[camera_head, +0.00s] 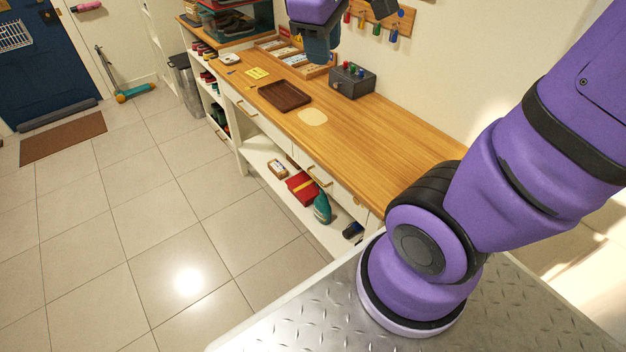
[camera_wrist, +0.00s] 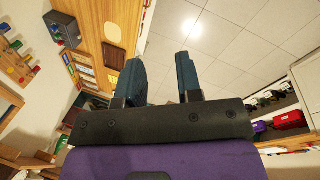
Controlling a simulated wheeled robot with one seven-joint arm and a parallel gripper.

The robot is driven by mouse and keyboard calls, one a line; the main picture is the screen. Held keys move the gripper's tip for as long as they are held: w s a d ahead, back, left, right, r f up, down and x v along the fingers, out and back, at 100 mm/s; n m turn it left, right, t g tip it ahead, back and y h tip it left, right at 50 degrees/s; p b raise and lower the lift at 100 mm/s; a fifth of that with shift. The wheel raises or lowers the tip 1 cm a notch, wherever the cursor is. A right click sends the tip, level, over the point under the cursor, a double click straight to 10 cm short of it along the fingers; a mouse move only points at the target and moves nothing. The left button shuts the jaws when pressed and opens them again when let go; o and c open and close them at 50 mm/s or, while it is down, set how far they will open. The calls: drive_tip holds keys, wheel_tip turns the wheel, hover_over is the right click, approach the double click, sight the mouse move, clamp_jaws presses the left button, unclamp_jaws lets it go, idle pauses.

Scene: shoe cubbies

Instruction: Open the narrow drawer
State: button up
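Two white drawer fronts with brass bar handles sit under the wooden counter edge in the head view: one farther left (camera_head: 246,112), one nearer right (camera_head: 320,174). Both look closed. I cannot tell surely which is the narrow one. My gripper (camera_head: 318,48) is at the top of the head view, in front of the back wall and higher than the counter, away from both handles. In the wrist view its two dark teal fingers (camera_wrist: 160,75) stand apart with nothing between them. No drawer handle is clear in the wrist view.
The counter (camera_head: 390,150) holds a brown tray (camera_head: 284,95), a dark box with coloured knobs (camera_head: 352,80) and a sorting tray (camera_head: 297,58). A red item (camera_head: 302,188) and a teal bottle (camera_head: 322,208) stand on the open shelf below. The tiled floor in front is clear.

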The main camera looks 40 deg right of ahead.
sight(315, 179)
drive_tip(key=w+f+n+g+h, duration=0.35)
drive_tip(key=w+f+n, duration=0.35)
drive_tip(key=w+f, duration=0.3)
drive_tip(key=w+f+n+h, duration=0.4)
drive_tip(key=f+n, duration=0.3)
drive_tip(key=f, duration=0.6)
drive_tip(key=w+f+n+h, duration=0.45)
drive_tip(key=f+n, duration=0.35)
drive_tip(key=f, duration=0.5)
wheel_tip(315, 179, down, 16)
drive_tip(key=s+d+n+t+h, duration=0.1)
drive_tip(key=s+n+t+h, duration=0.15)
drive_tip(key=n, duration=0.65)
drive_tip(key=shift+y, duration=0.45)
drive_tip(key=d, duration=0.3)
drive_tip(key=d+f, duration=0.1)
drive_tip(key=d, duration=0.3)
drive_tip(key=w+d, duration=0.1)
drive_tip(key=d, duration=0.2)
drive_tip(key=shift+d+f, duration=0.25)
drive_tip(key=shift+f, duration=0.15)
clamp_jaws()
